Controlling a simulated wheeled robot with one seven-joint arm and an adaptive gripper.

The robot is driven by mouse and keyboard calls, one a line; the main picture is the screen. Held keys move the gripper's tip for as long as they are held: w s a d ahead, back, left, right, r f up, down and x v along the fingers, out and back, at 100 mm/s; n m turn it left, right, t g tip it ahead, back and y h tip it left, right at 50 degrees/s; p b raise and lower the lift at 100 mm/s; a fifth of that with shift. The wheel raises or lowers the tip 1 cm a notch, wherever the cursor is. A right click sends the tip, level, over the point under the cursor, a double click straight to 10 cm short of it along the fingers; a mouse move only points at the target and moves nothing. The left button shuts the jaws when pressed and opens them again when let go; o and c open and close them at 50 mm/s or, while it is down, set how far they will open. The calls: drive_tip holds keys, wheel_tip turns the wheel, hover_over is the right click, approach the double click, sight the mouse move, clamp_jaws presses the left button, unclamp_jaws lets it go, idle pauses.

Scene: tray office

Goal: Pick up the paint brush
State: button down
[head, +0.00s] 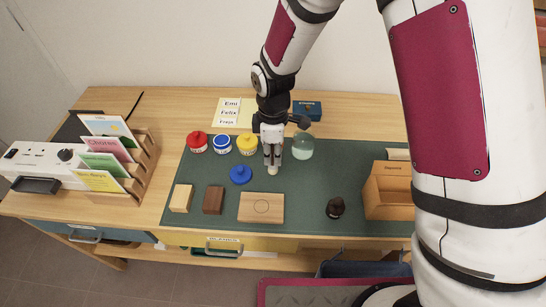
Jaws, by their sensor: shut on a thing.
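My gripper (272,158) points down over the green mat, between the yellow-lidded jar and the glass jar. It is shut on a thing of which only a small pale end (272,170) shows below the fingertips. I take this for the paint brush, but the fingers hide most of it and its shape is not clear. I cannot tell whether its lower end touches the mat. No other brush is visible in the head view.
Red (197,142), blue (222,144) and yellow (247,144) jars stand left of my gripper, the glass jar (302,147) right. A blue lid (241,174), wooden blocks (261,207), a dark bottle (335,208) and a wooden box (388,192) are on the green mat (300,220).

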drive_tip(key=s+r, duration=0.2)
drive_tip(key=s, duration=1.4)
drive_tip(key=shift+a+r, duration=0.25)
drive_tip(key=shift+r, duration=0.05)
